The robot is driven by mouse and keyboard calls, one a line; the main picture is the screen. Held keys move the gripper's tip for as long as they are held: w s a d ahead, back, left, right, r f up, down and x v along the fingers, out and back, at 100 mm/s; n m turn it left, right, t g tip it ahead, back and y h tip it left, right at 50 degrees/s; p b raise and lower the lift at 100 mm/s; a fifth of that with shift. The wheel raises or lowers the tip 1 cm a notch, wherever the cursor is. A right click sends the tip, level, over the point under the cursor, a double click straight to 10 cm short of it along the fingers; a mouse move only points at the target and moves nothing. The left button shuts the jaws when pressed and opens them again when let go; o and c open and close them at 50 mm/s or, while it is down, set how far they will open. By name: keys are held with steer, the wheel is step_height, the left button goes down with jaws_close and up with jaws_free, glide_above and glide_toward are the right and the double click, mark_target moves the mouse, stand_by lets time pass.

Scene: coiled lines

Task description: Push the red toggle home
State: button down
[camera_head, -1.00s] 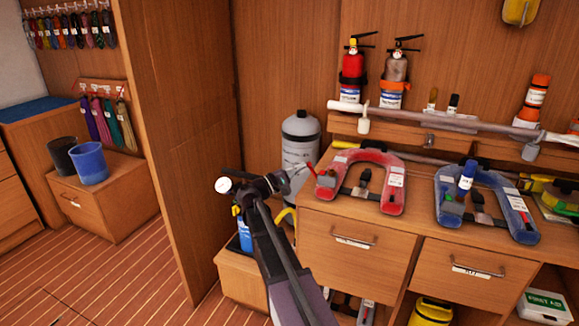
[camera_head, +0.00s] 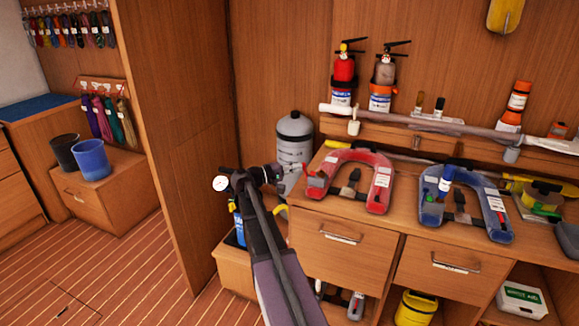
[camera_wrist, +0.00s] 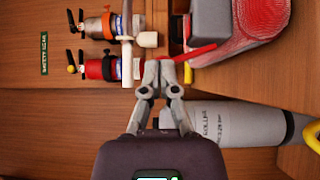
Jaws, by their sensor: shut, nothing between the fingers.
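The red toggle (camera_wrist: 192,54) is a thin red lever in the wrist view. It sticks out from the side of the red horseshoe-shaped piece (camera_wrist: 240,30), towards my gripper. In the head view the red horseshoe (camera_head: 378,176) lies on the counter, and the toggle is too small there to make out clearly. My gripper (camera_wrist: 158,73) is shut and empty. Its fingertips are right by the toggle's free end; I cannot tell whether they touch. In the head view my gripper (camera_head: 288,180) is just left of the red horseshoe, over the counter's left edge.
A grey cylinder (camera_head: 294,140) stands close behind my gripper. A blue horseshoe (camera_head: 430,205) lies right of the red one. Two extinguishers (camera_head: 343,72) and a long pale pole (camera_head: 425,121) are at the back wall. A wooden partition (camera_head: 180,130) stands left.

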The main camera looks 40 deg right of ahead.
steer(key=shift+s+d+r+p, duration=0.15)
steer(key=shift+s+r+p, duration=0.05)
steer(key=shift+p, duration=0.15)
steer(key=shift+s+d+f+m, duration=0.1)
steer(key=shift+s+d+m, duration=0.05)
steer(key=shift+m, duration=0.15)
steer(key=r+p+v, duration=0.1)
steer(key=v, duration=1.3)
steer(key=shift+r, duration=0.15)
stand_by(0.3)
